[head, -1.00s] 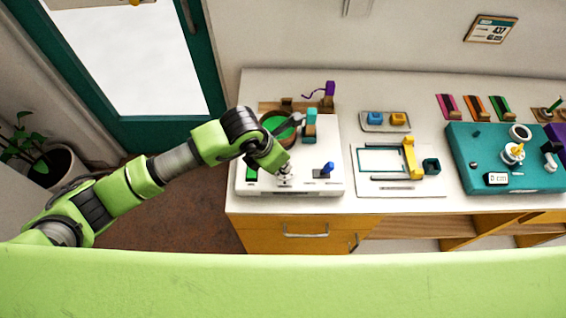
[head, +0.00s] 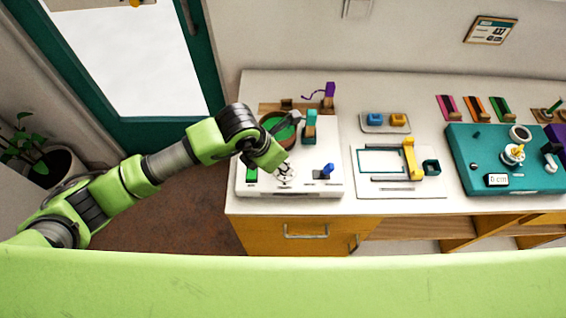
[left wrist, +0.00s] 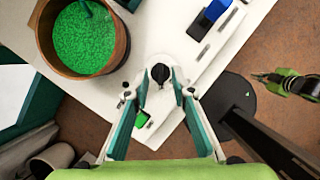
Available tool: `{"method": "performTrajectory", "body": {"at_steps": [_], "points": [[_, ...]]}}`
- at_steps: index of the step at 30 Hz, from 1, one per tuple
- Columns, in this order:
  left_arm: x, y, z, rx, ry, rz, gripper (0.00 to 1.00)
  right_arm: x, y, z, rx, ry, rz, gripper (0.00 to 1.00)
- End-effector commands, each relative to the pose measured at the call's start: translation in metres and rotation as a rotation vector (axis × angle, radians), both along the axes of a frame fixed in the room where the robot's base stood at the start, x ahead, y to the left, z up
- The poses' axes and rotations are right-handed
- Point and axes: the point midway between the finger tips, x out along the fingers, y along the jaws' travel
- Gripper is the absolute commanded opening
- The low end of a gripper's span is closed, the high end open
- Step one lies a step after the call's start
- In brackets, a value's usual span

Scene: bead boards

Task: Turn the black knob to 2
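The black knob (left wrist: 160,73) sits on a round white dial on the white machine (head: 312,190). In the left wrist view it stands between the fingertips of my left gripper (left wrist: 160,80), with a narrow pale gap on each side. The fingers are apart and not closed on it. In the head view my left gripper (head: 285,174) reaches down over the front of the machine and hides the knob. The dial's numbers and the knob's setting cannot be read. At the right of the left wrist view, a small green and black arm end, likely my right gripper (left wrist: 268,79), hangs over the floor.
A brown bowl of green beads (left wrist: 88,38) stands behind the dial. A green switch (head: 252,175) is left of the dial and a blue lever (head: 327,169) is right of it. A teal-topped post (head: 310,122) rises behind. Trays and a teal board (head: 470,150) lie farther right.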

Motion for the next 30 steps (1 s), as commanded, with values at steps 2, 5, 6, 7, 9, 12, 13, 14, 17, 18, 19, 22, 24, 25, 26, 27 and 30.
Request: {"method": "performTrajectory", "body": {"at_steps": [2, 5, 6, 7, 9, 12, 13, 14, 17, 18, 19, 22, 24, 25, 26, 27, 30], "points": [[-0.003, 0.004, 0.015, -0.001, -0.005, -0.001, 0.23, 0.0, 0.001, 0.0, 0.001, 0.0, 0.0, 0.0], [-0.008, 0.011, 0.036, -0.001, -0.006, -0.002, 0.23, 0.0, 0.002, 0.0, 0.002, 0.0, -0.001, 0.0], [-0.01, 0.014, 0.044, -0.002, -0.006, -0.001, 0.23, 0.0, 0.002, 0.0, 0.002, 0.0, -0.001, 0.0], [-0.012, 0.016, 0.05, -0.001, -0.005, -0.001, 0.23, 0.0, 0.002, 0.0, 0.002, 0.0, -0.001, 0.0], [-0.015, 0.02, 0.063, 0.0, -0.006, 0.0, 0.23, 0.0, 0.002, 0.0, 0.002, 0.0, -0.001, 0.0], [-0.02, 0.025, 0.078, 0.0, -0.005, -0.001, 0.23, 0.0, 0.002, 0.0, 0.003, 0.001, -0.001, 0.0], [-0.021, 0.026, 0.082, -0.001, -0.004, -0.001, 0.23, 0.0, 0.002, 0.0, 0.003, 0.001, -0.001, 0.0], [-0.022, 0.027, 0.086, 0.0, -0.005, -0.001, 0.23, 0.0, 0.003, 0.0, 0.003, 0.001, -0.001, 0.0], [-0.024, 0.029, 0.094, -0.002, -0.003, 0.0, 0.23, 0.0, 0.003, 0.0, 0.003, 0.001, -0.001, 0.0], [-0.025, 0.03, 0.095, -0.001, -0.002, 0.0, 0.23, 0.0, 0.003, 0.0, 0.003, 0.0, -0.001, 0.0], [-0.025, 0.03, 0.096, -0.001, -0.002, 0.0, 0.23, 0.0, 0.003, 0.0, 0.003, 0.0, -0.001, 0.0], [-0.026, 0.031, 0.097, 0.0, -0.001, 0.0, 0.23, 0.0, 0.003, 0.0, 0.003, 0.0, -0.001, 0.0], [-0.026, 0.031, 0.097, 0.0, -0.001, 0.0, 0.23, 0.0, 0.003, 0.0, 0.003, 0.0, -0.001, 0.0], [-0.026, 0.031, 0.097, 0.0, -0.001, 0.0, 0.23, 0.0, 0.003, 0.0, 0.003, 0.0, -0.001, 0.0], [-0.026, 0.031, 0.097, 0.0, -0.001, 0.0, 0.23, 0.0, 0.003, 0.0, 0.003, 0.0, -0.001, 0.0], [-0.026, 0.031, 0.097, 0.0, -0.001, 0.0, 0.23, 0.0, 0.003, 0.0, 0.003, 0.0, -0.001, 0.0], [-0.025, 0.031, 0.097, 0.0, -0.001, 0.0, 0.23, 0.0, 0.003, 0.0, 0.003, 0.001, -0.001, 0.0]]}}
